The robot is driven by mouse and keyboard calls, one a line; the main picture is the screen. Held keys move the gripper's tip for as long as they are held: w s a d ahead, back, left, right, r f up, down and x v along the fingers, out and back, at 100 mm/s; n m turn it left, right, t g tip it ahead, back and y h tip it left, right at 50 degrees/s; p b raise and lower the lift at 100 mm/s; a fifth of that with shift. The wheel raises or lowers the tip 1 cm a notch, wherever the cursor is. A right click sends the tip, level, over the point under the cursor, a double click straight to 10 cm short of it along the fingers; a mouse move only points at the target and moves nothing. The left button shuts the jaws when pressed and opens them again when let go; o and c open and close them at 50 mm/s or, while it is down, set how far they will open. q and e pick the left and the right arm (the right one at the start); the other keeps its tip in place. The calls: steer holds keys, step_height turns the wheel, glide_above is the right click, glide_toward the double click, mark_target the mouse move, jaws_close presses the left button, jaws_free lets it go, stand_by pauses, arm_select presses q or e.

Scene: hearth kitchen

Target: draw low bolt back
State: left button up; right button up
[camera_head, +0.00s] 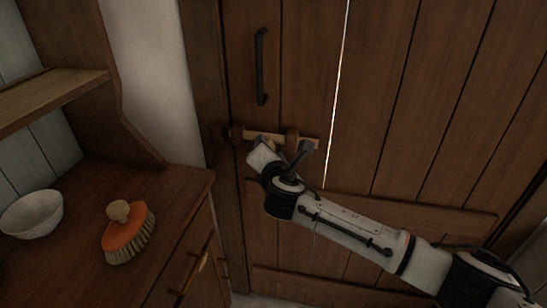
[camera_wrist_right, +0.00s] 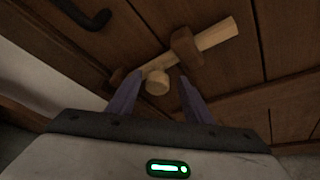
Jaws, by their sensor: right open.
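The low bolt is a pale wooden bar (camera_head: 309,143) lying across dark brackets on the plank door. It also shows in the right wrist view (camera_wrist_right: 216,35), running up to the right through a brown bracket (camera_wrist_right: 186,47). A round pale knob (camera_wrist_right: 157,82) stands out from the bar. My right gripper (camera_wrist_right: 158,88) is open, with its two fingers on either side of the knob; I cannot tell whether they touch it. In the head view my right gripper (camera_head: 268,147) is at the bolt and partly hides it. My left gripper is not in view.
A black handle (camera_head: 261,66) is on the door above the bolt. At left, a wooden cabinet top (camera_head: 85,205) holds a white bowl (camera_head: 32,213) and an orange brush (camera_head: 126,235). A shelf (camera_head: 50,97) is above it. A bright vertical gap (camera_head: 336,90) runs down the door.

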steer(key=v, duration=0.9)
steer(key=shift+d, duration=0.15)
steer(key=s+d+f+m+g+y, duration=0.1)
steer(key=s+f+m+g, duration=0.1)
steer(key=s+f+m, duration=0.6)
steer(key=s+f+m+g+y, duration=0.2)
steer(key=s+f+m+g, duration=0.15)
steer(key=f, duration=0.75)
steer(key=s+d+f+m+h, duration=0.1)
steer(key=s+d+f+m, duration=0.6)
steer(key=s, duration=0.3)
steer(key=s+d+f+m+h, duration=0.1)
steer(key=s+d+f+m, duration=0.6)
steer(key=s+d, duration=0.2)
steer(key=shift+s+f, duration=0.2)
steer(key=shift+s, duration=0.8)
steer(key=shift+d+m+g, duration=0.1)
steer(key=shift+m+g, duration=0.15)
